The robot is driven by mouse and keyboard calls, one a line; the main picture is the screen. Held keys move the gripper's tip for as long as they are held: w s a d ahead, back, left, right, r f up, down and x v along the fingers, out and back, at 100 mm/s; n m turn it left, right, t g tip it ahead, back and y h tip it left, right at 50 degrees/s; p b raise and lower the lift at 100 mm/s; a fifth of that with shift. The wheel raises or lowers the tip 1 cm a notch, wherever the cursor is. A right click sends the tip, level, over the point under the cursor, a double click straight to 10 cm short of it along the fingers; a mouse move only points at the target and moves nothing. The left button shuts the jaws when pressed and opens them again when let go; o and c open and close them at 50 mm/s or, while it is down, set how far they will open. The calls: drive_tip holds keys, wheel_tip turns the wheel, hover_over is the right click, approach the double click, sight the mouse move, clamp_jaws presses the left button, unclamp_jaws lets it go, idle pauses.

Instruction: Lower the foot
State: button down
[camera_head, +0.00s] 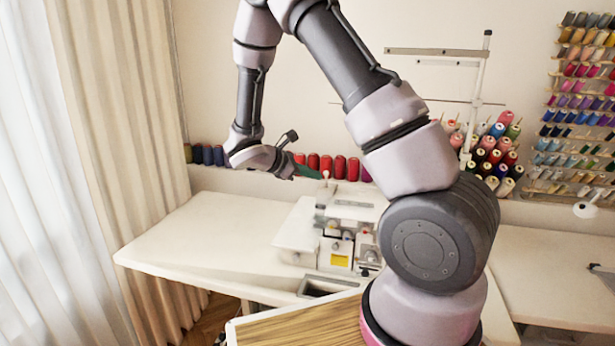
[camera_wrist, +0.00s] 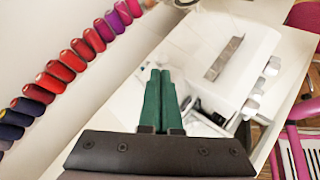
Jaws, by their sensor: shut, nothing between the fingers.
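The white sewing machine (camera_head: 298,228) stands on the white table, with a yellow label on its front. It also shows in the wrist view (camera_wrist: 245,62), right of the fingers. Its presser foot is too small to make out, and my arm hides part of the machine's right side. My gripper (camera_head: 312,173) is above the table, up and left of the machine's top, apart from it as far as I can tell. In the wrist view my gripper's green fingers (camera_wrist: 160,72) are together with nothing between them.
Red spools (camera_head: 326,165) stand along the wall behind my gripper. A thread stand (camera_head: 478,95) and thread cones (camera_head: 495,160) are behind my arm. The white table (camera_head: 200,240) is bare left of the machine. A curtain (camera_head: 120,150) hangs at the left.

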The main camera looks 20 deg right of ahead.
drive_tip(key=shift+w+d+r+n+g+y, duration=0.3)
drive_tip(key=shift+w+r+g+y, duration=0.1)
drive_tip(key=shift+g+y, duration=0.1)
idle(0.6)
drive_tip(key=w+d+g+y, duration=0.1)
drive_tip(key=w+r+n+g+y, duration=0.1)
drive_tip(key=g, duration=0.1)
drive_tip(key=shift+w+d+n+y, duration=0.3)
drive_tip(key=shift+w+d+y, duration=0.05)
drive_tip(key=shift+y, duration=0.05)
drive_tip(key=shift+r, duration=0.1)
drive_tip(key=shift+r, duration=0.7)
